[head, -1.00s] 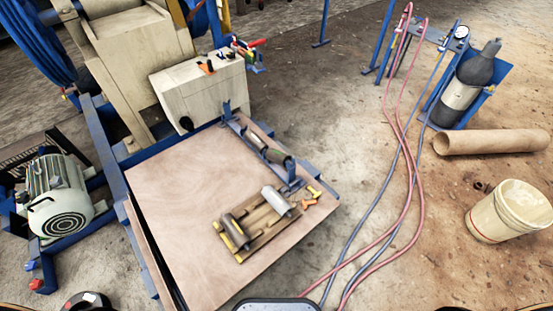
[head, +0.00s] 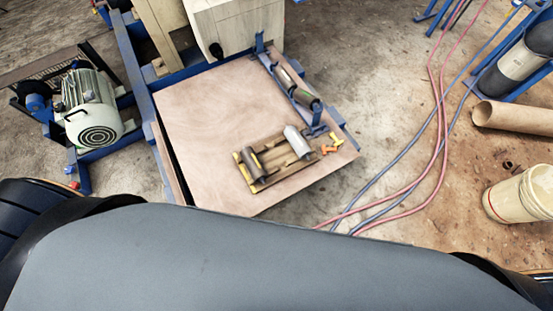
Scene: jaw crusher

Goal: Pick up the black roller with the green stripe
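Two dark rollers sit end to end along the blue rail at the right edge of the wooden board: an upper roller (head: 284,77) and a lower roller (head: 306,99). A green stripe cannot be made out clearly on either one at this size. A dark roller with a yellow mark (head: 251,165) and a silver-grey roller (head: 298,142) lie on a wooden tray (head: 271,176). Neither of my grippers is in view.
The tray rests on the large wooden board (head: 205,120). Small yellow and orange pieces (head: 331,146) lie beside it. A motor (head: 92,108) stands left. Red and blue hoses (head: 440,140), a cardboard tube (head: 510,117) and a bucket (head: 520,196) are on the right.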

